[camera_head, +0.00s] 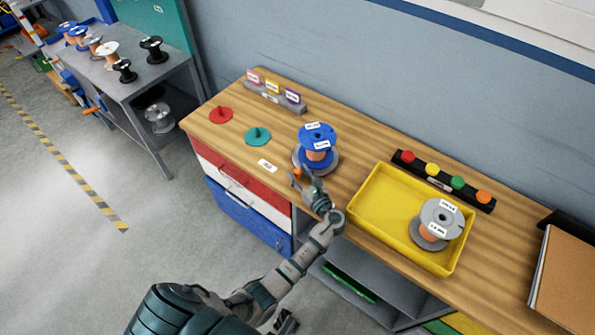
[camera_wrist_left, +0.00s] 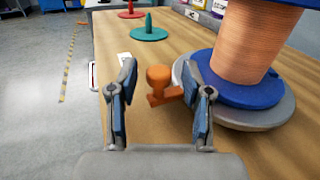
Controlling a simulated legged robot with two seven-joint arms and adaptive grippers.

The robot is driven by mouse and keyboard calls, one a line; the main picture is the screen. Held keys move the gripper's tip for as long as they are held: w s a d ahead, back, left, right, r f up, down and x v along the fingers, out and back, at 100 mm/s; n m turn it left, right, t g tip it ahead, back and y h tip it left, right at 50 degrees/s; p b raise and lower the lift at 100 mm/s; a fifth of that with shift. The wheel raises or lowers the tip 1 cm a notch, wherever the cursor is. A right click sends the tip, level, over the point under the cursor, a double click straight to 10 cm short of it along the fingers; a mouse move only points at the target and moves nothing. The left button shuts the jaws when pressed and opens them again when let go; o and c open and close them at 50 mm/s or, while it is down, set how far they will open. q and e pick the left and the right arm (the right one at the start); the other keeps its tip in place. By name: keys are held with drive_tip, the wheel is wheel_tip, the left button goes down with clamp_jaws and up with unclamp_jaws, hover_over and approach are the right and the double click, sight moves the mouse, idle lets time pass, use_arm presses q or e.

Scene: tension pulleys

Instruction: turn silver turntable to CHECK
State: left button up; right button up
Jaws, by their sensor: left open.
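The silver turntable (camera_head: 333,169) is a round grey disc on the wooden workbench. A blue-flanged spool of copper-coloured wire (camera_head: 317,142) stands upright on it. An orange knob (camera_wrist_left: 159,77) on an orange arm sticks out from the turntable's edge. My left gripper (camera_head: 300,179) is open at the bench's front edge, beside the turntable. In the left wrist view, the fingers of my left gripper (camera_wrist_left: 160,88) stand either side of the knob, with gaps visible; contact cannot be seen. A small white label (camera_head: 267,166) lies left of the turntable; its text is too small to read.
A yellow tray (camera_head: 371,226) holding a grey spool (camera_head: 441,216) stands right of the turntable. Red (camera_head: 221,116) and teal (camera_head: 257,136) pegged discs lie to the left. A strip of coloured buttons (camera_head: 443,182) sits behind the tray. Drawers (camera_head: 240,205) are below the bench.

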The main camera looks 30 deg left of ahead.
use_arm(q)
drive_tip(key=v, duration=1)
drive_tip(key=shift+s+d, duration=0.2)
drive_tip(key=shift+d, duration=0.15)
